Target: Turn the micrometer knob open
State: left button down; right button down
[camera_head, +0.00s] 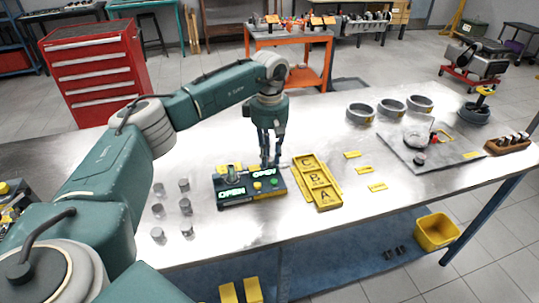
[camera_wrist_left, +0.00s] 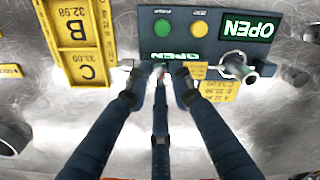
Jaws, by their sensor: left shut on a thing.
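The dark gauge box (camera_head: 250,190) sits on the metal table, with two lit green displays that both read OPEN. In the left wrist view the box (camera_wrist_left: 205,40) shows upside down, with a green button (camera_wrist_left: 163,28), a yellow button (camera_wrist_left: 200,28) and a silver cylinder (camera_wrist_left: 238,66) standing at one side. My left gripper (camera_head: 270,160) reaches down at the box's back right edge. Its fingertips (camera_wrist_left: 160,75) are shut around a small silver part (camera_wrist_left: 127,64), probably the micrometer knob, mostly hidden by the fingers. My right gripper is not in view.
A yellow tray (camera_head: 333,187) marked A, B and C lies close right of the box. Several small metal cylinders (camera_head: 184,184) stand to its left. Metal rings (camera_head: 391,106) stand at the back right, near a grey plate (camera_head: 399,150). The table's front middle is clear.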

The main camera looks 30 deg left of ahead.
aim_at(271, 159)
pick_arm(q)
jog(key=shift+w+r, duration=0.1)
jog(key=shift+r, duration=0.05)
jog(key=c, duration=1.5)
grip_release()
jog(key=shift+d, duration=0.1)
notch_tip(271, 159, up, 12)
jog(key=shift+f, duration=0.1)
